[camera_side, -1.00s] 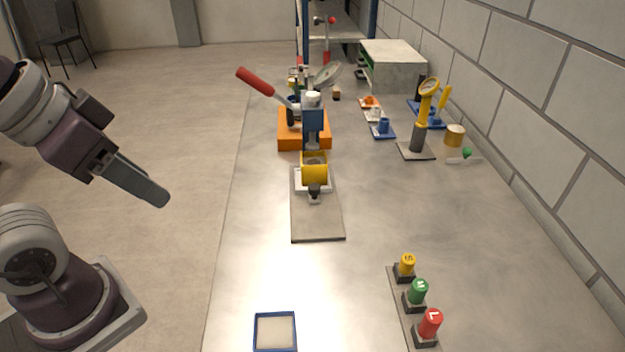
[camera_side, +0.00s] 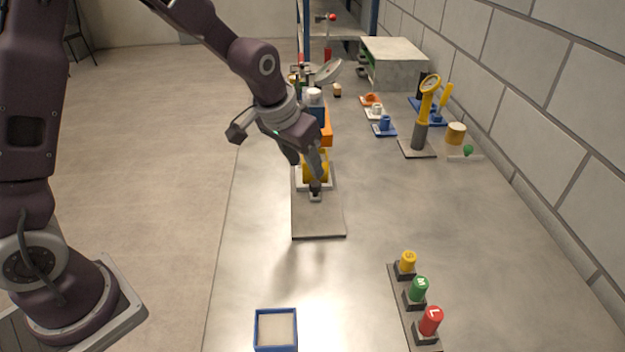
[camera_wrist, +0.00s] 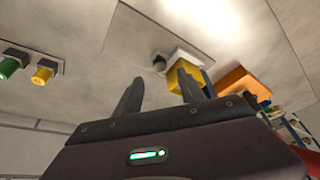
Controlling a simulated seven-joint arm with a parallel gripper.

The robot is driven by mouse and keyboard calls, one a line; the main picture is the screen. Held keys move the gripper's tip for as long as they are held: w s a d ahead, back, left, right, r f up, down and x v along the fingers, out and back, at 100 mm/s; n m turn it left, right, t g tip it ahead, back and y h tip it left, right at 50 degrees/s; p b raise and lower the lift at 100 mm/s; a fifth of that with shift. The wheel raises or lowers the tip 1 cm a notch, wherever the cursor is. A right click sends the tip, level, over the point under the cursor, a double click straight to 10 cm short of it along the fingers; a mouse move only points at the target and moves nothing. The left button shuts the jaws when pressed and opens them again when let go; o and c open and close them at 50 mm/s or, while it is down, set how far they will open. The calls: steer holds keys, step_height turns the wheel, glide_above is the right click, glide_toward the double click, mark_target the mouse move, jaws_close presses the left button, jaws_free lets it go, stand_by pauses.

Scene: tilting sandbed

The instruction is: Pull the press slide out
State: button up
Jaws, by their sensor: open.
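The press slide is a white tray (camera_side: 299,184) carrying a yellow block (camera_side: 318,168), with a dark knob (camera_side: 315,187) at its front. It lies at the far end of a flat grey plate (camera_side: 318,220). In the wrist view the knob (camera_wrist: 159,62) and the yellow block (camera_wrist: 186,78) show beyond the fingers. My gripper (camera_wrist: 160,92) is open and empty. In the side view my gripper (camera_side: 311,163) hangs over or in front of the yellow block, near the knob; contact cannot be told. My wrist hides much of the orange press base (camera_side: 327,127) and its lever.
Yellow, green and red lettered plungers (camera_side: 419,291) stand on a strip at the front right. A blue-rimmed tray (camera_side: 276,329) lies at the front. A yellow-headed stand (camera_side: 420,125) is at the right by the wall. The bench around the grey plate is clear.

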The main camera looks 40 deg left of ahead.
mark_target(314, 184)
steer(key=x, duration=0.7)
steer(key=shift+f, duration=0.15)
jaws_close()
stand_by(1.1)
